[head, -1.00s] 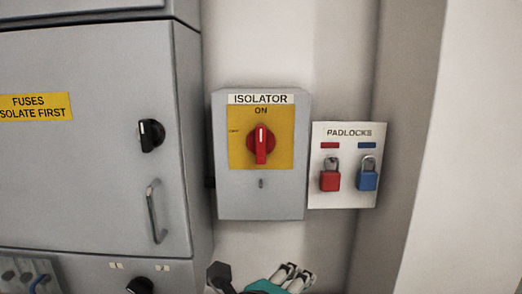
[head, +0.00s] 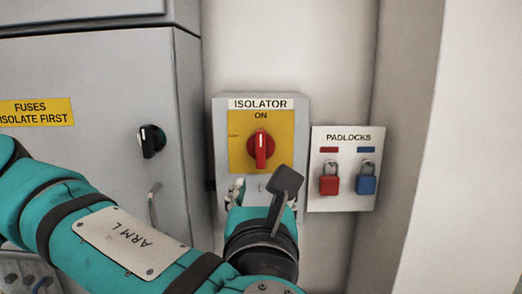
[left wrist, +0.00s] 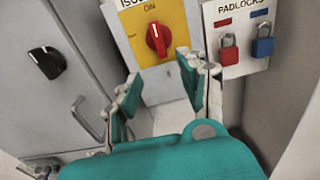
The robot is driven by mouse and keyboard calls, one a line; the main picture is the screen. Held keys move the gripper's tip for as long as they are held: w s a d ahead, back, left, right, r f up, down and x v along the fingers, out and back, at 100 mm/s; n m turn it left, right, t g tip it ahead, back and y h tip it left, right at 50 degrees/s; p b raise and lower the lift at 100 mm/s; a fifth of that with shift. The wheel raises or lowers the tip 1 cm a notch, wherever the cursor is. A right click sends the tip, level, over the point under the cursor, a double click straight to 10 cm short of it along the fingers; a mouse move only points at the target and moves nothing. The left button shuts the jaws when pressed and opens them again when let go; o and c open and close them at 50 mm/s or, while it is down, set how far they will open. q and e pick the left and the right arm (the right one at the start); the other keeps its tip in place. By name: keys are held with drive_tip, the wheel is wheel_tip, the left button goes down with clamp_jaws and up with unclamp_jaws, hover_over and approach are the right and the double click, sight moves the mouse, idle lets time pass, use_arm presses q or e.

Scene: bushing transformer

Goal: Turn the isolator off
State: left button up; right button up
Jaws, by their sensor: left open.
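The isolator (head: 228,183) is a grey box on the wall with a yellow plate and a red rotary handle (head: 260,149). The handle stands upright, pointing at ON; it also shows in the left wrist view (left wrist: 157,40). My left gripper (left wrist: 157,75) is open and empty, its fingers spread to either side below the handle and apart from it. In the head view my left arm (head: 125,240) comes in from the left and hides the lower part of the box. My right gripper is not in view.
A grey cabinet (head: 90,90) with a black knob (head: 151,141) and a metal door handle stands to the left. A padlock board (head: 343,195) with a red padlock (head: 329,183) and a blue padlock (head: 366,183) hangs to the right. Bare wall lies above the isolator.

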sight(261, 155)
use_arm(q)
drive_tip(key=w+p, duration=0.7)
drive_tip(key=w, duration=0.7)
drive_tip(key=shift+w+a+p, duration=0.1)
drive_tip(key=shift+w+p, duration=0.15)
drive_tip(key=shift+p, duration=0.1)
drive_tip(key=shift+w, duration=0.55)
clamp_jaws()
